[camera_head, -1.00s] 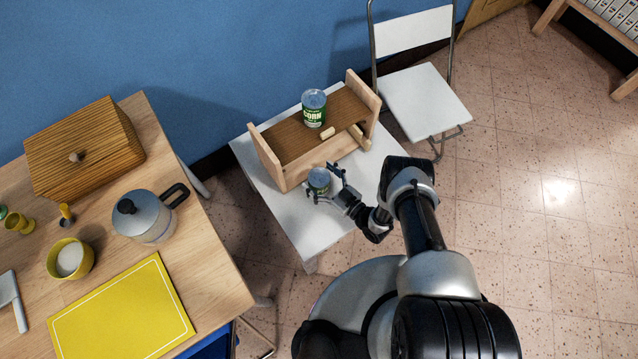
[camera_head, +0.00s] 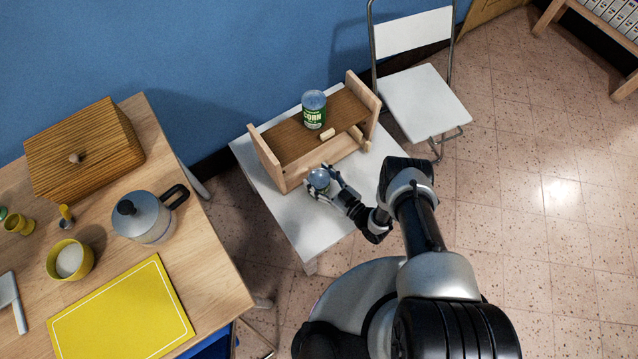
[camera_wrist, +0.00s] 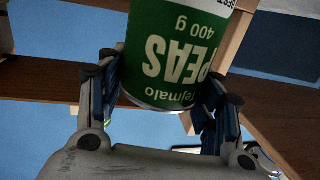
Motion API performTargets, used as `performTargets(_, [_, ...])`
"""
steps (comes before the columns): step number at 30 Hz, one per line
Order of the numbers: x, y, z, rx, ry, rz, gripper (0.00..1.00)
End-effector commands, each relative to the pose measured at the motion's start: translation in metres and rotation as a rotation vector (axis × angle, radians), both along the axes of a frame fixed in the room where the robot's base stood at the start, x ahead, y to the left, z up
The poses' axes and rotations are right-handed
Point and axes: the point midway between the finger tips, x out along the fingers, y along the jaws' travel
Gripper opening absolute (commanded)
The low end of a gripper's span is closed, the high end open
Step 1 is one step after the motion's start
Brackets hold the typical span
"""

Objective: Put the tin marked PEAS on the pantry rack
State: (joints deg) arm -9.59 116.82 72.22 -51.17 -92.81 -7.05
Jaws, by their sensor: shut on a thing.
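The tin marked PEAS (camera_wrist: 178,58) is green with white letters and fills the upper middle of the wrist view, its label upside down there. My gripper (camera_wrist: 165,88) has a finger on each side of the tin and is shut on it. In the head view the tin's metal lid (camera_head: 319,179) shows between the fingers of my gripper (camera_head: 324,184), at the near side of the pantry rack. The wooden pantry rack (camera_head: 287,146) stands on a white table. I cannot tell how far the tin is above the table.
The white table (camera_head: 310,232) is bare in front. A white chair (camera_head: 420,100) stands to the right, and a wooden table (camera_head: 205,265) to the left.

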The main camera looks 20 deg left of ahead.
Motion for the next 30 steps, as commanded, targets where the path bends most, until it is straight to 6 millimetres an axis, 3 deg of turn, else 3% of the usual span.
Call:
performTargets(15, [0.000, 0.000, 0.000, 0.000, 0.001, 0.000, 0.00])
performTargets(24, [0.001, 0.000, 0.003, 0.001, -0.002, 0.000, 0.00])
performTargets(30, [0.001, 0.000, 0.022, 0.002, -0.003, 0.000, 0.00])
